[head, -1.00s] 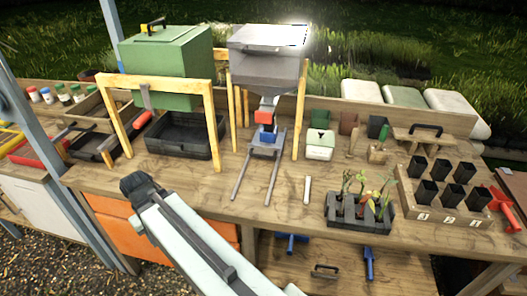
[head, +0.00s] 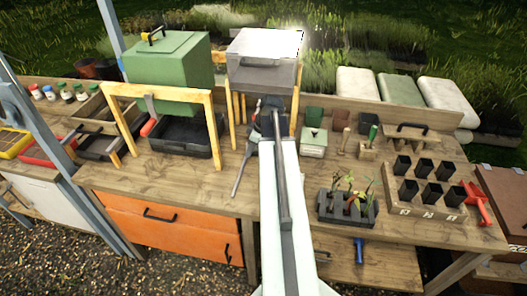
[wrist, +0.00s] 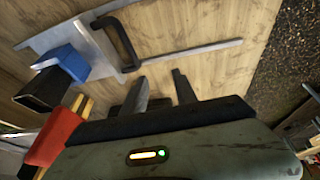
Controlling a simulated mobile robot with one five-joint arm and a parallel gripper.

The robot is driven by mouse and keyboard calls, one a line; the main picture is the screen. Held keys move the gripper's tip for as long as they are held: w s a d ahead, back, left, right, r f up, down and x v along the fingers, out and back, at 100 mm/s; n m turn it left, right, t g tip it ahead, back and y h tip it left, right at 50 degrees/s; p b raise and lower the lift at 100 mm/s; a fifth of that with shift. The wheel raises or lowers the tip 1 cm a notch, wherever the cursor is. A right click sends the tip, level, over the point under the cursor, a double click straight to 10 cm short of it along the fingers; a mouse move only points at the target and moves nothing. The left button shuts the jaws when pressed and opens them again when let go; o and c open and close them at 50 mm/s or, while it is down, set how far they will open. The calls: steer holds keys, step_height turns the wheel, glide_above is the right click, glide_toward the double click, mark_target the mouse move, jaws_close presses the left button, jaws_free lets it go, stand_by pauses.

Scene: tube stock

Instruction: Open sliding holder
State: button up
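In the wrist view the sliding holder (wrist: 80,42) is a grey metal plate between thin rails, with a black bar handle (wrist: 124,42) at its end. A blue block (wrist: 66,62) and a dark square spout (wrist: 42,90) are at its left. My gripper (wrist: 160,77) has two dark fingers apart with nothing between them. The handle is up and left of the fingertips and not between them. In the head view my arm covers most of the holder; one rail (head: 240,172) shows to its left. My gripper's fingers are not clear there.
The grey hopper (head: 265,75) stands above on a wooden frame (head: 208,122). A red part (wrist: 55,138) is close to my gripper's left. The green bin (head: 170,62) is left. A dark plant tray (head: 345,212) and a pot rack (head: 430,206) are right.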

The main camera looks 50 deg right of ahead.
steer(key=s+d+n+t, duration=0.1)
steer(key=s+d, duration=0.3)
steer(key=d, duration=0.3)
steer(key=b+x, duration=0.7)
steer(key=shift+w+f, duration=0.1)
steer(key=shift+f, duration=0.15)
steer(key=shift+r, duration=0.15)
jaws_close()
steer(key=shift+w+d, duration=0.1)
stand_by(0.5)
